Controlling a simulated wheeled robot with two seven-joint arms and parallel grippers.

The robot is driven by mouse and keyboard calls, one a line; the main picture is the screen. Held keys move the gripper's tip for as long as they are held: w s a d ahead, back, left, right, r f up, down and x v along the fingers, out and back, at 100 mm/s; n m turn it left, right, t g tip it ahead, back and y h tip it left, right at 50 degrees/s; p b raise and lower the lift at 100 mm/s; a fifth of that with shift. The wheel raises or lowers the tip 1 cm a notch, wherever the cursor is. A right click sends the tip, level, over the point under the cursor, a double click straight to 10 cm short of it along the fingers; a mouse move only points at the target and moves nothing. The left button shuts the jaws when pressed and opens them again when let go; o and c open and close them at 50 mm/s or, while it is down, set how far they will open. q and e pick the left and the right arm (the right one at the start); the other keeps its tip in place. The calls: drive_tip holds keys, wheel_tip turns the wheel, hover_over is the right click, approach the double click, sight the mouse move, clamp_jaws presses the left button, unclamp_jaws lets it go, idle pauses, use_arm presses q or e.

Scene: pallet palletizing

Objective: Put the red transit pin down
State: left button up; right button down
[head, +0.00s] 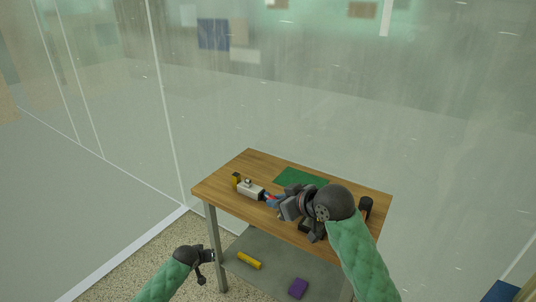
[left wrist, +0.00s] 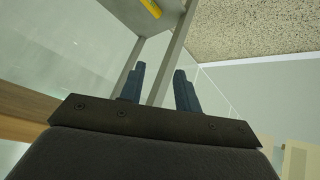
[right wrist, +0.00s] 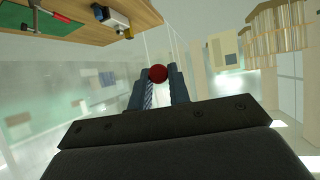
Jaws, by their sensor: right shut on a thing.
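My right gripper (right wrist: 157,90) is shut on the red transit pin (right wrist: 158,73), whose round red end shows between the fingertips in the right wrist view. In the head view this gripper (head: 279,203) is over the wooden table (head: 222,192), close to a white and grey device. Whether the pin touches anything is hard to tell. My left gripper (left wrist: 160,85) is open and empty, with two dark blue fingers apart. In the head view it (head: 212,256) is low at the left, beside a table leg.
The white device (head: 250,190) and a yellow-black item (head: 236,180) stand at the table's left. A green mat (head: 301,178) lies at the back. A dark cylinder (head: 366,207) stands at the right. The lower shelf (head: 270,268) holds a yellow item (head: 249,260) and a purple block (head: 298,288).

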use_arm(q)
drive_tip(key=w+d+r+n+g+h, duration=0.1)
drive_tip(key=w+d+r, duration=0.1)
drive_tip(key=d+r, duration=0.65)
drive_tip(key=w+d+r+n+g+h, duration=0.1)
drive_tip(key=d+r, duration=0.4)
drive_tip(key=r, duration=0.6)
drive_tip(key=w+d+r+n+g+h, duration=0.1)
drive_tip(key=w+d+r, duration=0.1)
drive_tip(key=d+r, duration=0.65)
drive_tip(key=s+d+r+n+g+y, duration=0.1)
drive_tip(key=s+r+g+y, duration=0.1)
drive_tip(key=s+r, duration=0.45)
drive_tip(key=s+r+n+g+y, duration=0.15)
drive_tip(key=s+r, duration=0.25)
drive_tip(key=r, duration=0.6)
drive_tip(key=s+d+r+n+g+y, duration=0.1)
drive_tip(key=s+r+n+g+y, duration=0.1)
drive_tip(key=s+r, duration=0.45)
drive_tip(key=shift+t, duration=0.25)
drive_tip(key=shift+w+f, duration=0.3)
drive_tip(key=shift+f, duration=1.45)
drive_tip(key=shift+w+f, duration=0.25)
drive_tip(key=shift+f, duration=1.45)
drive_tip(key=shift+w+f, duration=0.3)
drive_tip(key=shift+f, duration=1.45)
